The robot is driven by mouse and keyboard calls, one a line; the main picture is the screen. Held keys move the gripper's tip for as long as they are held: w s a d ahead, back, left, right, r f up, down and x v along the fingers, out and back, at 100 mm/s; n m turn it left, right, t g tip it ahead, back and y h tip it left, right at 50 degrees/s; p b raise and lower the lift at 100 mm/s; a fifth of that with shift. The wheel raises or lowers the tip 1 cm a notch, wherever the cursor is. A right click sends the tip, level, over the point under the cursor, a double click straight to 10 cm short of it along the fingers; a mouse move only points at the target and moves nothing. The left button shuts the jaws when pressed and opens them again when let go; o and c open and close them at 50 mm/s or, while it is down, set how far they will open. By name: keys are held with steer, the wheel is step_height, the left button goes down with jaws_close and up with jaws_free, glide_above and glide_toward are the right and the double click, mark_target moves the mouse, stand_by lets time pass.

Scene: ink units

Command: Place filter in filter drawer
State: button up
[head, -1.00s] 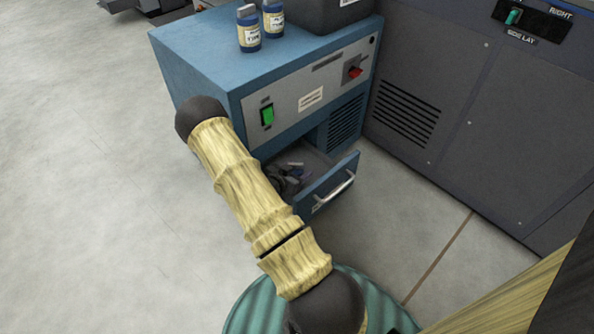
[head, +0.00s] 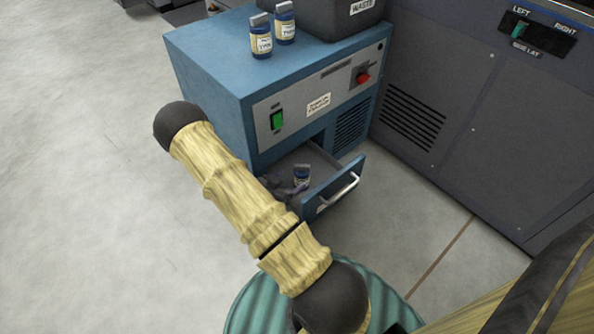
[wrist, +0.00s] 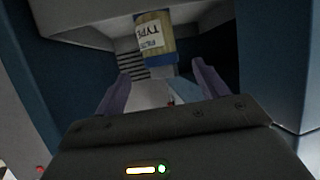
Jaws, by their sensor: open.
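The filter drawer (head: 335,190) is pulled out from the lower front of the blue cabinet, with a pale handle on its face. A small blue filter with a pale label (head: 302,174) is inside it. In the wrist view the filter (wrist: 154,40) shows beyond my fingertips, its label partly readable as "TYPE". My gripper (wrist: 163,82) is open, its two purple fingers apart with nothing between them. In the head view my gripper (head: 284,189) is low in the drawer beside the filter, partly hidden by my forearm.
Two similar labelled filters (head: 261,37) (head: 285,24) stand on the blue cabinet (head: 210,55), beside a dark waste bin (head: 345,18). A grey machine (head: 455,110) stands close on the right. The floor (head: 80,170) on the left is clear.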

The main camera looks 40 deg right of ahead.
steer(key=v, duration=0.2)
steer(key=shift+s+a+r+p, duration=0.1)
steer(key=shift+s+a+p, duration=0.05)
steer(key=shift+a+p, duration=0.2)
steer(key=shift+r, duration=0.1)
